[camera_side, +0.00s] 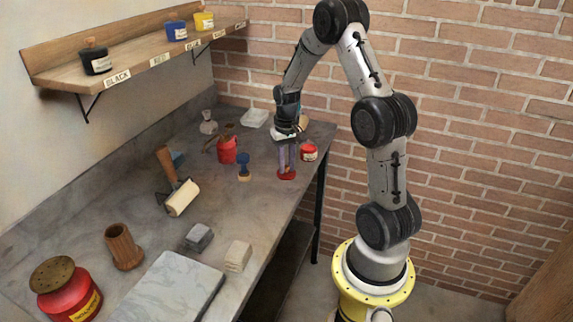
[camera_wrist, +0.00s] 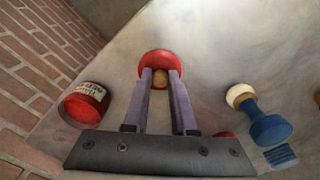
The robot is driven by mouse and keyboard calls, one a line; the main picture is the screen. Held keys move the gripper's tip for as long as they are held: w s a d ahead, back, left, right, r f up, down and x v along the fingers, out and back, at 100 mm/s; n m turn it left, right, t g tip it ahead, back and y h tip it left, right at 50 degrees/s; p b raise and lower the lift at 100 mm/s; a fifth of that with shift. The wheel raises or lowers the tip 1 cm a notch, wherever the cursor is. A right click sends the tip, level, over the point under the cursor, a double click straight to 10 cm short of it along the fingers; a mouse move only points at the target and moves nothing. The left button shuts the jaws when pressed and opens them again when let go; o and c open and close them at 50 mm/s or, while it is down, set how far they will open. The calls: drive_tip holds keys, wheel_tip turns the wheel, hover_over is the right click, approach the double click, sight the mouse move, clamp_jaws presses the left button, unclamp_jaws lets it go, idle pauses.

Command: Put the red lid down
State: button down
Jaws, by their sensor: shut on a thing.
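My gripper (camera_side: 287,167) points down near the right edge of the worktable. It is shut on the knob of the red lid (camera_side: 287,175), a flat red disc. In the wrist view the lid (camera_wrist: 159,57) shows beyond the fingertips, with its tan knob between them. The lid is at or just above the table top; I cannot tell if it touches. The small red jar (camera_side: 309,153) with a pale label stands beside it, towards the back right. The jar also shows in the wrist view (camera_wrist: 86,104), left of my gripper, with a red top face.
A blue-and-wood stamp (camera_side: 244,166) stands left of the lid; it shows in the wrist view (camera_wrist: 262,122). A red pot with tools (camera_side: 227,150) is behind it. A roller (camera_side: 181,197) and stone slab (camera_side: 170,288) lie nearer. The shelf (camera_side: 150,62) holds black, blue and yellow jars.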

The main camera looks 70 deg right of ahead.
sight(287, 166)
drive_tip(key=shift+f, duration=0.15)
drive_tip(key=c, duration=0.7)
unclamp_jaws()
wheel_tip(287, 166, up, 11)
drive_tip(key=a+r+n+t, duration=0.1)
drive_tip(key=a+r+n, duration=0.1)
drive_tip(key=a+r, duration=0.6)
drive_tip(key=s+a+n+t, duration=0.1)
drive_tip(key=s+a+n, duration=0.1)
drive_tip(key=s+a, duration=0.2)
drive_tip(key=s+a+r+n+t, duration=0.1)
drive_tip(key=s+a+n+t, duration=0.1)
drive_tip(key=s+a, duration=0.3)
drive_tip(key=s+a+n+t, duration=0.1)
drive_tip(key=s+a+n, duration=0.2)
drive_tip(key=a, duration=0.6)
drive_tip(key=shift+s+r+t, duration=0.25)
drive_tip(key=shift+s+t, duration=0.05)
drive_tip(key=shift+s, duration=0.5)
